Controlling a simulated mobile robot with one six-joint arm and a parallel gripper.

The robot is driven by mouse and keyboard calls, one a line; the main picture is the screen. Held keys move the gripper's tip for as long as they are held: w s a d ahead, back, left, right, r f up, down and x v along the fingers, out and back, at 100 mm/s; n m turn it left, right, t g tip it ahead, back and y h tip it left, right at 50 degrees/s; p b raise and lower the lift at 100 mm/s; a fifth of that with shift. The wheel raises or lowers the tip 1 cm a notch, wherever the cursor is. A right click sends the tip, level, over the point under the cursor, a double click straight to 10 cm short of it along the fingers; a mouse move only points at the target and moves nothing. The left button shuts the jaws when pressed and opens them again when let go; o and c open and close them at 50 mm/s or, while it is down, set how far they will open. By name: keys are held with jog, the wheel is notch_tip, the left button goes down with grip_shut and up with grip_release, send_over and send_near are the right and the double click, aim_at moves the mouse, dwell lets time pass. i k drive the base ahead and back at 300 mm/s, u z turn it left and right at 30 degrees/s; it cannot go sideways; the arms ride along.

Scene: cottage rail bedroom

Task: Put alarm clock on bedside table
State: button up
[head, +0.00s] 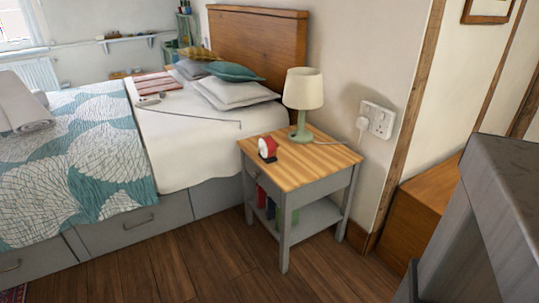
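The bedside table has a wooden top, grey legs and a lower shelf. My gripper is not in view, and nothing is seen touching the clock.
A lamp (303,90) stands at the back of the table, its cord running to a wall socket (377,119). The bed (190,135) is left of the table. A grey surface (500,190) fills the right foreground. The wooden floor (200,270) in front is clear.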

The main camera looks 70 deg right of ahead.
aim_at(303, 150)
jog(key=u, duration=1.95)
jog(key=k, duration=0.1)
jog(key=z, duration=2.7)
jog(key=k, duration=0.95)
jog(key=u, duration=0.15)
jog(key=i, duration=0.7)
